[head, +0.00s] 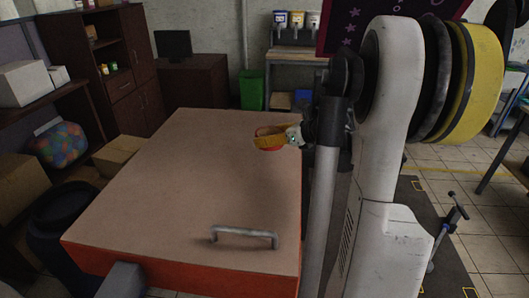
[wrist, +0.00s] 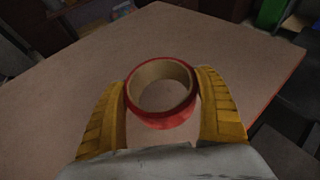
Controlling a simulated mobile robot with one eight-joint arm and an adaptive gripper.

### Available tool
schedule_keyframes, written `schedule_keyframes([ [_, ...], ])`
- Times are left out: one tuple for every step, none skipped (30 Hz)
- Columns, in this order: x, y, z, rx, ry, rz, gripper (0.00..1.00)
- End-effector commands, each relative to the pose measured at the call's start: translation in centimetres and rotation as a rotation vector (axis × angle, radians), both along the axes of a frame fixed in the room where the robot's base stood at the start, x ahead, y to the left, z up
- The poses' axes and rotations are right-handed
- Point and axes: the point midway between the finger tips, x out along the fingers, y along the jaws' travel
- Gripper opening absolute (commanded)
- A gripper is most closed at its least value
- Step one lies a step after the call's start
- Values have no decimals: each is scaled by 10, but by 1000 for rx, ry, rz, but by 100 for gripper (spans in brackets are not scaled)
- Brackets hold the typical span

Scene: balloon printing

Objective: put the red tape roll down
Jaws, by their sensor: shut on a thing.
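The red tape roll (wrist: 162,116) is a ring with a red outside and a tan inner core. In the wrist view it sits between the two yellow fingers of my gripper (wrist: 165,112), which is shut on it. In the head view the roll (head: 271,146) shows at the end of my gripper (head: 275,141), over the far right part of the brown tabletop (head: 170,200). The yellow fingers cover part of the roll there. I cannot tell whether the roll touches the tabletop or hangs just above it.
A grey metal handle (head: 244,236) lies near the table's front edge. The rest of the tabletop is clear. A green bin (head: 251,90) and a workbench (head: 296,56) stand behind. Cardboard boxes (head: 118,155) and a dark cabinet (head: 120,70) stand at the left.

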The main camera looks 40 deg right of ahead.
Motion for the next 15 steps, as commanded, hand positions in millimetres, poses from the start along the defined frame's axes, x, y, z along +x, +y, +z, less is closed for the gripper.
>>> schedule_keyframes([
  [5,5,-5,0,0,4,49],
  [6,6,-6,0,0,2,49],
  [8,7,-7,0,0,1,49],
  [9,8,-8,-1,0,0,49],
  [9,8,-9,-1,0,0,49],
  [10,8,-12,-1,0,0,48],
  [10,8,-15,-1,0,0,48],
  [10,8,-19,-1,0,0,48],
  [10,8,-26,-1,0,0,48],
  [10,8,-31,-1,0,0,48],
  [10,8,-36,-1,0,0,48],
  [10,8,-43,-1,0,0,48],
  [9,8,-46,-1,0,0,48],
  [9,8,-48,-1,0,0,48],
  [9,8,-49,0,0,0,48],
])
